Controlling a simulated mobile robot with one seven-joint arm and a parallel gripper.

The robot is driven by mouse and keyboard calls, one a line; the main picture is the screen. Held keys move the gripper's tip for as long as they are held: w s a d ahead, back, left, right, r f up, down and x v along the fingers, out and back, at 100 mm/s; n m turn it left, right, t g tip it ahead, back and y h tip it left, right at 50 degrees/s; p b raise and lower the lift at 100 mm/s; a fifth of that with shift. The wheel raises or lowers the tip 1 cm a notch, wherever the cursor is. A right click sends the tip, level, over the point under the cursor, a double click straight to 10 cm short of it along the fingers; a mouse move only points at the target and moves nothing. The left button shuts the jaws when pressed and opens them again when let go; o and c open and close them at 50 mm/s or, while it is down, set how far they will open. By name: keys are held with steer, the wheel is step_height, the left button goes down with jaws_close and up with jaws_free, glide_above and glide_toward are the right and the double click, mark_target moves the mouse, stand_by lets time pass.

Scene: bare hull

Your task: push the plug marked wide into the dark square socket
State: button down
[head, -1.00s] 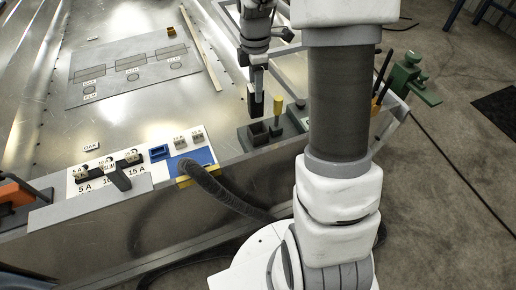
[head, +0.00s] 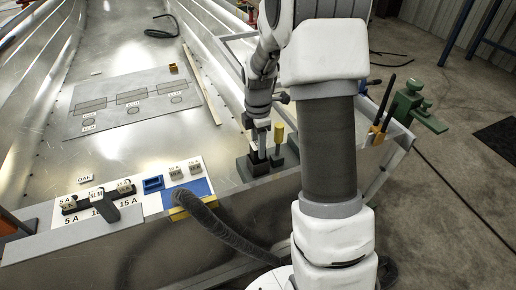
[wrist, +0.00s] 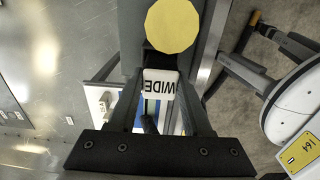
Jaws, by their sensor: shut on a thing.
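The plug marked WIDE, with its white label (wrist: 160,84), is between the fingers of my gripper (wrist: 160,105) in the wrist view. My gripper (head: 260,147) is shut on it, low over the dark socket block (head: 245,171) at the table's front edge. In the head view the plug is mostly hidden by the fingers and block. I cannot tell how far its lower end is inside the square opening, which is covered from view.
A yellow-topped post (head: 278,133) stands close to the right of my gripper; its round top also shows in the wrist view (wrist: 173,25). A grey block (head: 291,150) is beside it. A blue holder (head: 153,184) and labelled panel lie left. A grey mat (head: 105,122) lies behind.

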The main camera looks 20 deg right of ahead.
steer(key=shift+c, duration=1.7)
jaws_free()
steer(key=shift+f, duration=0.15)
step_height(320, 180, up, 12)
steer(key=f+p, duration=0.1)
steer(key=p, duration=0.3)
steer(key=s+a+r+m+t, duration=0.3)
steer(key=s+a+r+m, duration=0.2)
steer(key=s+r+m, duration=0.55)
steer(key=s+a+r+m+t, duration=0.1)
steer(key=s+a+r+m, duration=0.1)
steer(key=s, duration=0.4)
steer(key=s+a+r+m+t, duration=0.1)
steer(key=s+a+r+m, duration=0.1)
steer(key=s+m, duration=0.3)
steer(key=shift+s+a+r+t, duration=0.15)
steer(key=shift+s+a+t, duration=0.15)
steer(key=shift+s, duration=0.2)
